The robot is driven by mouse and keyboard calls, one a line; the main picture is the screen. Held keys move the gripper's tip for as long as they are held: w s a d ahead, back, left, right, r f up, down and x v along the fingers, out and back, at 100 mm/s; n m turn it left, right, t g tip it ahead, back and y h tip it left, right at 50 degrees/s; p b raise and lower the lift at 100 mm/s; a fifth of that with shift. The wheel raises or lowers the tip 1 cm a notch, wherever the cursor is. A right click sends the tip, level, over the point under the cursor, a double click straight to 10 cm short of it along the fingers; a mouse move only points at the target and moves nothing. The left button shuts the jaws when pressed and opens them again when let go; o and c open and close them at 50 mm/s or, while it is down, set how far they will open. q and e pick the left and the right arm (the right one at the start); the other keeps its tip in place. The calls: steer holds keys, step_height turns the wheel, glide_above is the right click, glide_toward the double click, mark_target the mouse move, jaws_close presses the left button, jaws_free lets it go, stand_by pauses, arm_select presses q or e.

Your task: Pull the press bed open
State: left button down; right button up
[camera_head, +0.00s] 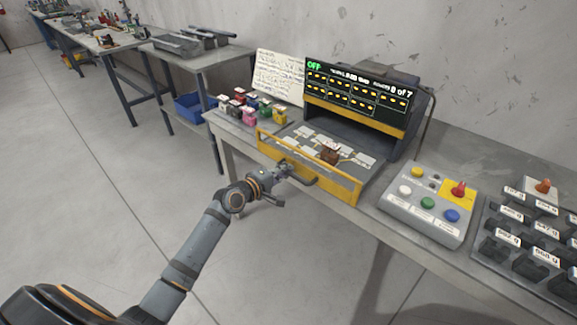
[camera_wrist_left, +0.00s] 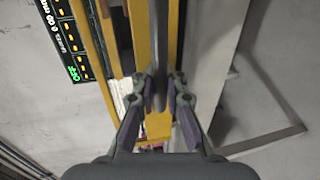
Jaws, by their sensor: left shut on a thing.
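The press bed (camera_head: 287,143) is a grey tray with a yellow front frame, and it sticks out in front of the dark press housing (camera_head: 352,118). Pale pads and a small brown block (camera_head: 330,154) sit on it. A dark bar handle (camera_head: 305,180) runs along the yellow front. My left gripper (camera_head: 287,172) is at the handle's left part. In the left wrist view the gripper (camera_wrist_left: 160,98) has its fingers closed on both sides of the dark handle bar (camera_wrist_left: 160,35), with the yellow front behind. My right gripper is not in view.
A control box (camera_head: 425,205) with coloured buttons and a red knob stands right of the press. A rack of dark labelled holders (camera_head: 525,240) is farther right. Several small coloured blocks (camera_head: 247,106) stand left of the bed. The floor before the bench is clear.

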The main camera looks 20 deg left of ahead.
arm_select(q)
steer(key=shift+s, duration=0.15)
steer(key=c, duration=1.4)
jaws_free()
steer(key=shift+a, duration=0.1)
steer(key=v, duration=0.7)
steer(key=shift+s, duration=0.25)
steer(key=shift+r, duration=0.1)
